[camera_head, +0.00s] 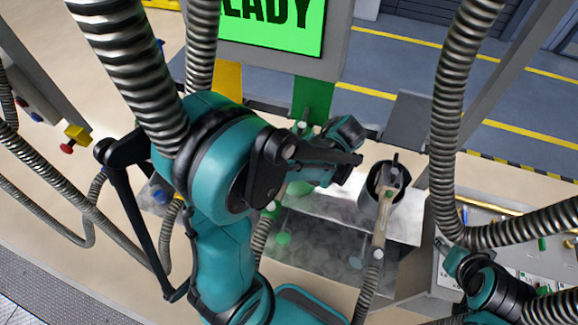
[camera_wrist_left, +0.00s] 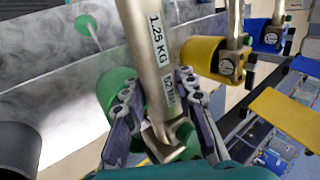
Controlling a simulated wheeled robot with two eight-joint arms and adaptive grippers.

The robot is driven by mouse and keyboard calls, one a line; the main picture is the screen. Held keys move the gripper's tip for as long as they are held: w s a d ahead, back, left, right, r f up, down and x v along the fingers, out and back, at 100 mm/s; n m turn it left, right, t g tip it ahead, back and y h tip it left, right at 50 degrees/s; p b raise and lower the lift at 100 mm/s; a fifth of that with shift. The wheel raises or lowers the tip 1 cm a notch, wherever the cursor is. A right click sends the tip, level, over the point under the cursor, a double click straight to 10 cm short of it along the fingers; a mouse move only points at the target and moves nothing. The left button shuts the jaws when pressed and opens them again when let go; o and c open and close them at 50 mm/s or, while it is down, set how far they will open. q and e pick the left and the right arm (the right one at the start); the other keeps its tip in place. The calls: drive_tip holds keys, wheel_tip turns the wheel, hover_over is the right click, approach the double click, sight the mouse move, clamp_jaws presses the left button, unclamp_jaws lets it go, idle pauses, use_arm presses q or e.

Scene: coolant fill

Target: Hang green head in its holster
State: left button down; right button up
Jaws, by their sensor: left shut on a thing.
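In the left wrist view my left gripper (camera_wrist_left: 165,125) is shut on the green head (camera_wrist_left: 150,55), a metal nozzle body with a "1.25 KG" label and a green part low between the fingers. A green holster cup (camera_wrist_left: 115,92) is just behind and left of the head; I cannot tell whether the head is inside it. In the head view my left arm hides most of the head and cup. A green backplate (camera_head: 313,97) rises behind my wrist.
A grey cup (camera_head: 385,182) holding another nozzle stands right of my left gripper. Yellow (camera_wrist_left: 205,57) and blue (camera_wrist_left: 268,35) holsters hold heads. Thick hoses (camera_head: 448,110) hang around the arms. A red-and-yellow button (camera_head: 72,138) is at left. Haze covers part of the bench.

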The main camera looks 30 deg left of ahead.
use_arm(q)
drive_tip(key=shift+s+f+b, duration=0.15)
drive_tip(key=shift+f+b, duration=0.55)
drive_tip(key=shift+f, duration=0.15)
drive_tip(key=shift+f+b, duration=1.9)
drive_tip(key=shift+f, duration=0.2)
drive_tip(key=shift+b, duration=0.3)
drive_tip(key=shift+f+b, duration=1.65)
drive_tip(key=shift+f, duration=0.05)
drive_tip(key=c, duration=1.1)
unclamp_jaws()
drive_tip(key=shift+c, duration=0.2)
drive_tip(key=shift+f, duration=0.1)
